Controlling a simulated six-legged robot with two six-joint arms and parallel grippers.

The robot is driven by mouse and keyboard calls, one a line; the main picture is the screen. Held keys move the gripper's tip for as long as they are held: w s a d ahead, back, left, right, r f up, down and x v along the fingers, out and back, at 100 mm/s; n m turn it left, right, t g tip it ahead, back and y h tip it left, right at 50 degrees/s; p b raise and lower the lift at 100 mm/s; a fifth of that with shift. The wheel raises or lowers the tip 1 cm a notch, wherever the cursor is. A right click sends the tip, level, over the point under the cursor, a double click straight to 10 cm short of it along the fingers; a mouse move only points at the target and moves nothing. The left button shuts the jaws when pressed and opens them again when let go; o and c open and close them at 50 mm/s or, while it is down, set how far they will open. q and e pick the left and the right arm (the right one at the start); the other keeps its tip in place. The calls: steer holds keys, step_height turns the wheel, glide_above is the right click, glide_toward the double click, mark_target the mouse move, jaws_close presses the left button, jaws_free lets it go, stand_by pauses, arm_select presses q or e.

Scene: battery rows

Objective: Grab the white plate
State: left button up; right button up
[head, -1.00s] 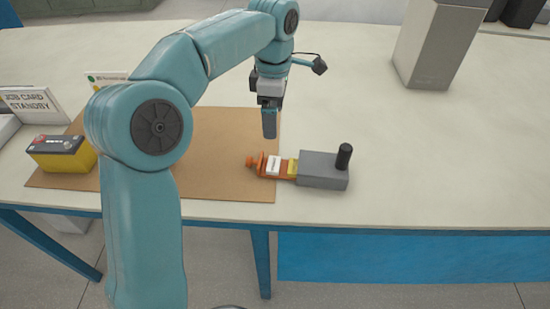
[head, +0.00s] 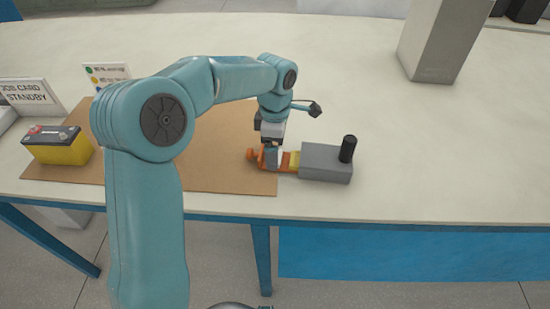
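My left gripper (head: 271,158) points down over the orange part of a small device on the table. The orange piece (head: 252,155) shows to the left of the fingers, and a yellow part (head: 294,160) shows to their right. The device's grey block (head: 325,163) with a black upright knob (head: 348,149) is at its right end. The white plate is hidden behind my fingers. I cannot tell whether the fingers touch it or how far they are open. My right gripper is not in view.
The device's orange end lies over the brown mat (head: 225,175). A grey box (head: 440,40) stands back right. The table's right side is clear.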

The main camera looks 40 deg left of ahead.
arm_select(q)
steer(key=shift+f, duration=0.95)
steer(key=c, duration=1.1)
